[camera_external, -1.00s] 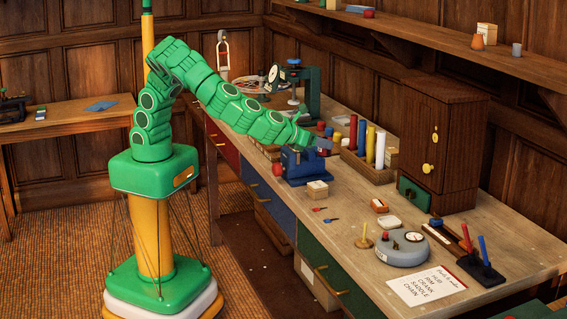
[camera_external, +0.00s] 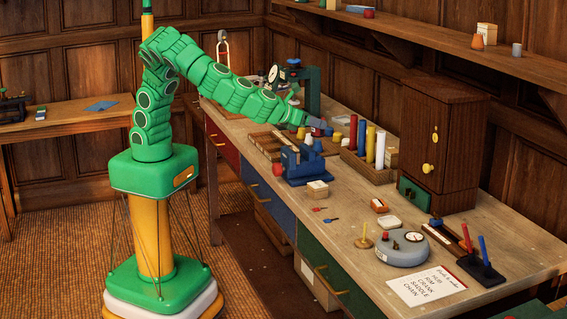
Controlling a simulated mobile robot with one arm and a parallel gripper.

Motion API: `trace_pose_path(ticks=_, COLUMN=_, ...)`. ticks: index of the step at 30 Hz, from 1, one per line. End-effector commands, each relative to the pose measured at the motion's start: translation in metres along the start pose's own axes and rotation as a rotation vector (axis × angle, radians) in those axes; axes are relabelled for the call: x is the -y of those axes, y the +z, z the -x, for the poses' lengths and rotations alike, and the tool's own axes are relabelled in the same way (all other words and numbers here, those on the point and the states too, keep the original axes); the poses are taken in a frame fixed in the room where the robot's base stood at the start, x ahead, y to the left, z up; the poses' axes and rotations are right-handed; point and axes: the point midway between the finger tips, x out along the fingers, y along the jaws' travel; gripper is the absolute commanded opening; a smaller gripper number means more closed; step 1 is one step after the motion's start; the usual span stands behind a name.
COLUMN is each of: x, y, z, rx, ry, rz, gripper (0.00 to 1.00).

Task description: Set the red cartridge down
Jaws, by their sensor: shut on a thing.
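My gripper (camera_external: 320,127) is at the end of the green arm, over the middle of the workbench, behind the blue vise (camera_external: 306,166). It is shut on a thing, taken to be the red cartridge. The cartridge is too small and too hidden by the gripper to make out clearly. Small coloured pieces, among them a yellow one (camera_external: 336,137), stand close by the gripper. I cannot tell whether the held thing touches the bench or any of these pieces.
A wooden rack (camera_external: 367,168) with tall coloured cylinders stands right of the gripper. A dark green press (camera_external: 310,88) stands behind. A wooden tray (camera_external: 264,143) lies at left. A wooden cabinet (camera_external: 441,150) and a round grey gauge (camera_external: 403,250) are further right.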

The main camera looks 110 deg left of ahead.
Motion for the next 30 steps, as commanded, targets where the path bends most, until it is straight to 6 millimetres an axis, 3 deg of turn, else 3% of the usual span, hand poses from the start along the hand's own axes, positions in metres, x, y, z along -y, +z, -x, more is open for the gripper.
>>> trace_pose_path(ticks=14, x=-0.050, y=0.034, z=-0.070, rx=0.014, ry=0.066, rz=0.034, gripper=0.19)
trace_pose_path(ticks=30, x=-0.163, y=0.086, z=-0.177, rx=0.029, ry=0.181, rz=0.083, gripper=0.19)
